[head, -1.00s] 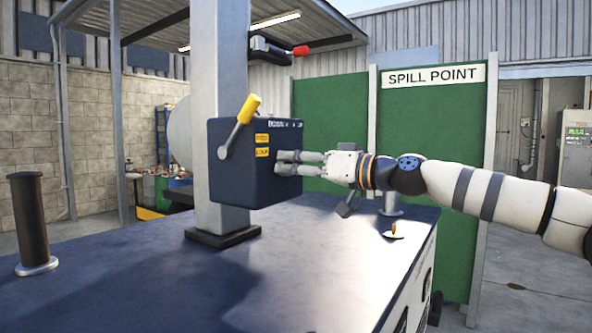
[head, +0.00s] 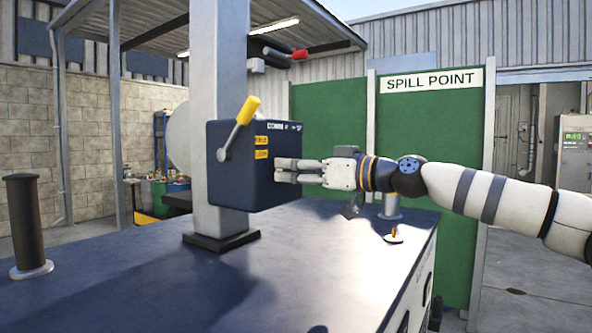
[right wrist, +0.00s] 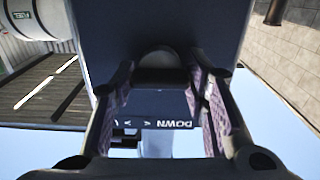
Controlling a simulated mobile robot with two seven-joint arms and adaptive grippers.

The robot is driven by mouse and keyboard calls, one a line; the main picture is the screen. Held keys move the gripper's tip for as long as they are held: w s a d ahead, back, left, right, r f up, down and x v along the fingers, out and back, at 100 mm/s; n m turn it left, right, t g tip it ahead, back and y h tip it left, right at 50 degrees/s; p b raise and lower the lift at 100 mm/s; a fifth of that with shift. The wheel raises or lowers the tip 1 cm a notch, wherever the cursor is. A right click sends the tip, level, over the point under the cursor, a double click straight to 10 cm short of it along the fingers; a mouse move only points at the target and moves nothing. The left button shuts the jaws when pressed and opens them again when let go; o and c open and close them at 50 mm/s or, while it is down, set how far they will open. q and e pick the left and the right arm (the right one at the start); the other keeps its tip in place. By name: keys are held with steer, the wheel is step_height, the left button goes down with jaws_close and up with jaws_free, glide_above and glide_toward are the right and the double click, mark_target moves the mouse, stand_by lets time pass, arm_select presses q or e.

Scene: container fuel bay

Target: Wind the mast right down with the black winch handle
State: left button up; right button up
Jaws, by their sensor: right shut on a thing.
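The grey mast (head: 218,100) stands upright on the dark blue bench top and carries a dark blue winch box (head: 232,185). A yellow-gripped crank (head: 238,128) sticks out of the box's front face. My right gripper (head: 278,171) is at the box's right side. In the right wrist view its fingers (right wrist: 160,100) are closed around a dark rounded grip, the black winch handle (right wrist: 161,66). Upside-down "DOWN" lettering shows on the box beyond it. The fingers hide the handle in the head view. My left gripper is not in view.
A red-gripped lever (head: 299,54) is higher up, behind the mast. A black post (head: 27,220) stands on the bench (head: 130,285) at left. A small grey post (head: 391,207) and a small orange-topped item (head: 393,236) are at right. Green panels (head: 430,150) stand behind.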

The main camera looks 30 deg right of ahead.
steer(key=o, duration=1.2)
steer(key=shift+c, duration=0.2)
steer(key=v, duration=1.2)
steer(key=shift+d+f, duration=0.1)
